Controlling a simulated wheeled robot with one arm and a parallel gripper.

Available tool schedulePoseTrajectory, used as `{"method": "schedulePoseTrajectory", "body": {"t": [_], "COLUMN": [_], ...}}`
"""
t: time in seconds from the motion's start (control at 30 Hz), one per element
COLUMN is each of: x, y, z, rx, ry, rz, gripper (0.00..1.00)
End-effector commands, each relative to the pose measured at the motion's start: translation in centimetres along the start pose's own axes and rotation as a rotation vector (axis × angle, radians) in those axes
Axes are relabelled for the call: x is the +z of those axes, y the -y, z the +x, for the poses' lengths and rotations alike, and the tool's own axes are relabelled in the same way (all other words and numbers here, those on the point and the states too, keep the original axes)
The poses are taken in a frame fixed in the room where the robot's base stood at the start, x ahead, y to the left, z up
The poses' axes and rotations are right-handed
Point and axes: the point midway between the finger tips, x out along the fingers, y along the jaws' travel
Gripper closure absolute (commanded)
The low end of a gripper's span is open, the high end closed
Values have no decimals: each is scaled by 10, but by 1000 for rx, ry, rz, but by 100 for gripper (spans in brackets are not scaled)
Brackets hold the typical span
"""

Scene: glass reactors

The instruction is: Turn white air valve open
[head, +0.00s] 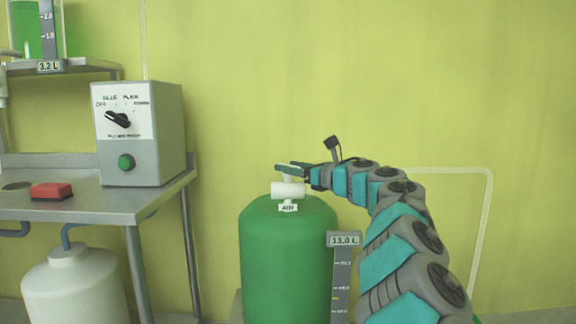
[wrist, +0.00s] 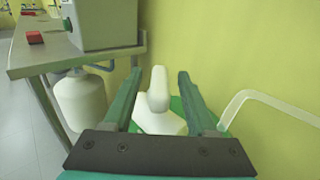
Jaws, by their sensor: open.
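The white air valve (head: 287,190) sits on top of a green tank (head: 285,255), above a small label reading "AIR". In the wrist view the valve's white handle (wrist: 158,92) stands up between the two green fingers, above its wider white body (wrist: 160,122). My gripper (head: 290,168) is at the valve's top in the head view, reaching in from the right. In the wrist view my gripper (wrist: 155,85) is open, with a finger on each side of the handle and visible gaps between. The fingers partly hide the handle in the head view.
A metal table (head: 90,200) stands left of the tank, with a grey control box (head: 150,135) and a red block (head: 52,191) on it. A white tank (head: 75,285) is beneath. A pale pipe (head: 487,215) runs along the wall at right.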

Motion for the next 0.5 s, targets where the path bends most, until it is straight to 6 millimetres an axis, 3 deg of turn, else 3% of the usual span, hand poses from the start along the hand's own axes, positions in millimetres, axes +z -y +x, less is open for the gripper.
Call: {"method": "schedulePoseTrajectory", "body": {"t": [0.2,0.5], "x": [1,1], "y": [1,0], "z": [11,13], "rx": [-4,-4], "ry": [1,2], "rz": [-1,-1], "gripper": [43,43]}}
